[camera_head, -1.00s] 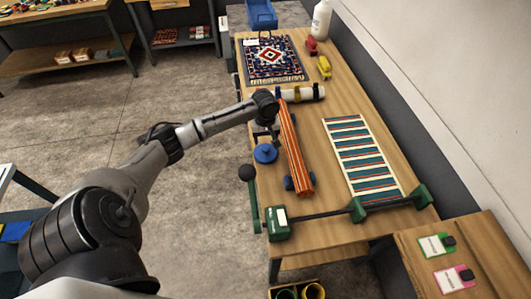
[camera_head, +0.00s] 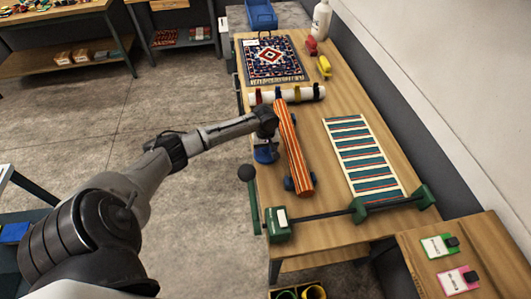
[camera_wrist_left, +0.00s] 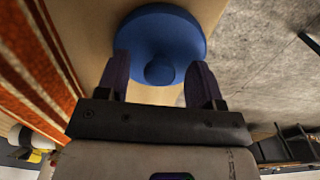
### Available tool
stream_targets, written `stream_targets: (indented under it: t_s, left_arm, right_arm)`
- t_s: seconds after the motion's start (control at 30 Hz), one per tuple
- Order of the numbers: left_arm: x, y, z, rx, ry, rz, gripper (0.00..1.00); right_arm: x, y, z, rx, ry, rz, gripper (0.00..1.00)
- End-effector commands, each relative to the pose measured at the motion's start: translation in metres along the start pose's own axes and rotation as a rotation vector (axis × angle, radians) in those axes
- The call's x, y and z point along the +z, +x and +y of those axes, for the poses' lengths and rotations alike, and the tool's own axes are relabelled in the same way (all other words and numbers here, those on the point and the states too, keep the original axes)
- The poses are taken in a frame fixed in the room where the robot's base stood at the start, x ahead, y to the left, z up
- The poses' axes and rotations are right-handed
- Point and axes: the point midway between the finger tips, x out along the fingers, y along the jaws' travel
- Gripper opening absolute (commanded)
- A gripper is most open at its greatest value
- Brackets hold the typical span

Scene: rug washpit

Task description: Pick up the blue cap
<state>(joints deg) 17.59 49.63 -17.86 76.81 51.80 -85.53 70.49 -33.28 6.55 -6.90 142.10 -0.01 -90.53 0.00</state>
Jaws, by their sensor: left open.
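The blue cap (camera_head: 265,156) is a round disc with a small knob, lying on the wooden table near its left edge, beside the orange striped roll (camera_head: 294,150). In the left wrist view the cap (camera_wrist_left: 160,30) lies straight ahead, its knob (camera_wrist_left: 160,71) between the two fingers. My left gripper (camera_head: 265,148) is over the cap and partly hides it in the head view. The fingers of my left gripper (camera_wrist_left: 161,75) are apart, one on each side of the knob, with gaps visible. My right gripper is not in view.
A patterned rug (camera_head: 271,60) lies farther back.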

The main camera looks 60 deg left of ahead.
Motion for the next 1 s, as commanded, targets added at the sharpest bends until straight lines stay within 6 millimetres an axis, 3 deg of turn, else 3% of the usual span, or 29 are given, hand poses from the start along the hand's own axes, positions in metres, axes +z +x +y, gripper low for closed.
stream_targets:
  t_s: [0.07, 0.6, 0.87, 1.0]
  left_arm:
    - [0.000, -0.001, 0.000, 0.000, 0.000, 0.000, 0.59]
    - [0.000, -0.001, 0.000, -0.001, 0.000, 0.000, 0.08]
    - [-0.001, -0.004, 0.000, 0.000, 0.000, 0.001, 0.08]
    - [-0.001, -0.021, 0.000, 0.001, 0.000, 0.003, 0.08]
  right_arm:
    - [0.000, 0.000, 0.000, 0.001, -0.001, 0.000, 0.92]
    - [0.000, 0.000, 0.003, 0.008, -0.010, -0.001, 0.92]
    - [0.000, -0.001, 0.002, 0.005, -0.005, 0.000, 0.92]
    - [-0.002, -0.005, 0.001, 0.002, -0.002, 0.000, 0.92]
